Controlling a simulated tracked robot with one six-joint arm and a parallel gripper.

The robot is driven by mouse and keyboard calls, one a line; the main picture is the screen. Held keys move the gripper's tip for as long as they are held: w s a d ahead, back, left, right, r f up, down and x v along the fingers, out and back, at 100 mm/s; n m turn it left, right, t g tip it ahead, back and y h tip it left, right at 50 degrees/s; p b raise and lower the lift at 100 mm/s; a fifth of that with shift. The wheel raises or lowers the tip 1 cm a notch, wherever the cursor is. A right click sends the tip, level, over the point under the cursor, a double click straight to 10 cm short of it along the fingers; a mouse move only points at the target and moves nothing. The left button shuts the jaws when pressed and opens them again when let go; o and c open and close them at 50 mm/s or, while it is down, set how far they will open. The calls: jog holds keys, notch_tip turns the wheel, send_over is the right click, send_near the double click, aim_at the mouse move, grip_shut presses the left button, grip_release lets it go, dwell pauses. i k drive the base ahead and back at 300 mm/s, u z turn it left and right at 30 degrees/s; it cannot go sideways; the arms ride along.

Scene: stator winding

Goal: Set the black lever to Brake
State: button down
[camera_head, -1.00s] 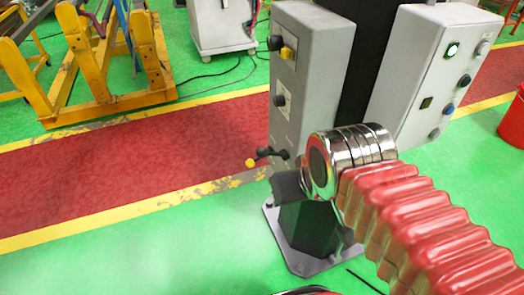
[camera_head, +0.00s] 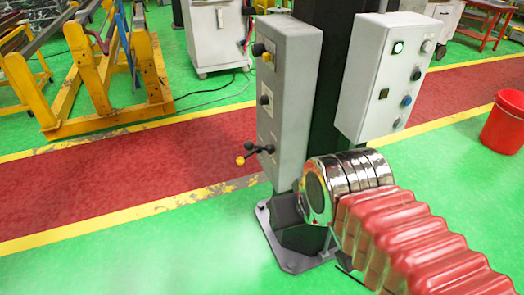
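The lever group is on the left side of the grey control box (camera_head: 290,110), near its lower end. It has a black lever (camera_head: 263,149) with dark ball knobs, and a yellow knob (camera_head: 240,160) sits just left of and below it. The lever's labels, including Brake, are too small to read, so I cannot tell its setting. My arm comes in from the lower right as a red bellows with shiny metal rings at its front end. These rings are below and right of the lever in the picture, apart from it. No gripper fingers can be made out.
A second grey box (camera_head: 385,75) with a green light and several knobs is right of the dark column (camera_head: 325,85). The column's base plate (camera_head: 290,262) is bolted to the green floor. A yellow rack (camera_head: 105,85) stands at left, a red bucket (camera_head: 504,122) at right.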

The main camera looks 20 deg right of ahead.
aim_at(249, 145)
jog(key=k, duration=0.75)
jog(key=u, duration=0.35)
jog(key=i, duration=0.55)
jog(key=u, duration=0.4)
jog(key=i, duration=1.55)
jog(key=z, duration=0.55)
